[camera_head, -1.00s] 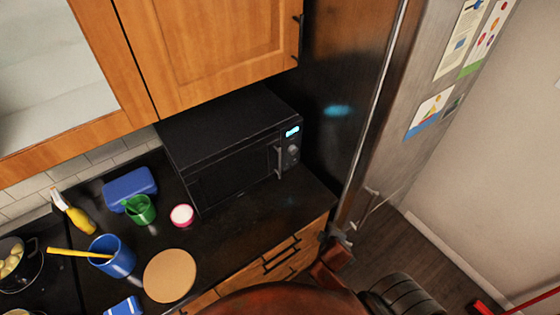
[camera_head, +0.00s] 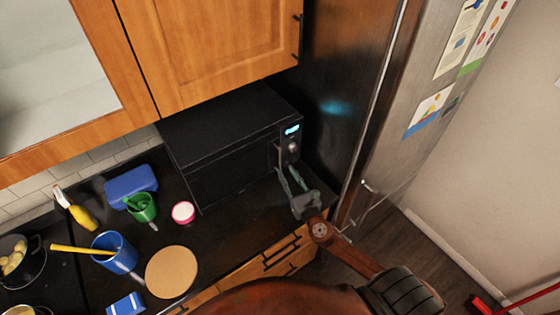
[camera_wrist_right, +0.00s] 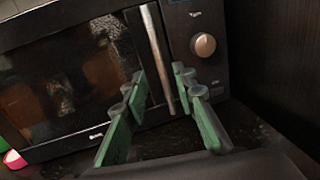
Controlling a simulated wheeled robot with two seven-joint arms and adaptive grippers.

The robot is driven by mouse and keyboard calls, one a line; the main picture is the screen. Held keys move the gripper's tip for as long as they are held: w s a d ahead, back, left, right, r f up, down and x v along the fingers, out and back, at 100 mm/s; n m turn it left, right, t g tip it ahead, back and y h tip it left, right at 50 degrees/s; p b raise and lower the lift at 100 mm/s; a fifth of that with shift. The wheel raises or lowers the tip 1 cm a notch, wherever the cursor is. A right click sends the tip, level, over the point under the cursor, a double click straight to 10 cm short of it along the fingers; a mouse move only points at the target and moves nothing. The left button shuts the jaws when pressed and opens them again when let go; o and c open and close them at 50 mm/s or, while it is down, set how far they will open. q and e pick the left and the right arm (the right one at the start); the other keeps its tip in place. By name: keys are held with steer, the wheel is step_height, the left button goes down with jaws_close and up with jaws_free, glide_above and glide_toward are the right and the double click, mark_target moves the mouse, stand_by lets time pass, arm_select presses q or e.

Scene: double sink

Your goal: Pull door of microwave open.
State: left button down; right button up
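The black microwave (camera_head: 225,150) stands on the dark counter under the wooden cabinet, and its door looks shut. Its upright metal handle (camera_wrist_right: 157,60) shows in the right wrist view, left of the round knob (camera_wrist_right: 204,45). My right gripper (camera_head: 290,176) is in front of the microwave's right side, close to the handle. In the right wrist view its green-padded fingers (camera_wrist_right: 160,80) are apart, with the lower part of the handle between them. I cannot tell whether either finger touches it. My left gripper is not in view.
Left of the microwave stand a pink-and-white cup (camera_head: 183,212), a green cup (camera_head: 141,208), a blue cup (camera_head: 116,255) and a round board (camera_head: 171,271). The tall metal fridge (camera_head: 385,130) is close on the right. The floor beyond is partly clear.

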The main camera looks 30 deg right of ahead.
mark_target(280, 162)
steer(key=w, duration=0.7)
steer(key=shift+w+d+p, duration=0.15)
steer(key=shift+d+p, duration=0.25)
steer(key=shift+c, duration=0.7)
jaws_close()
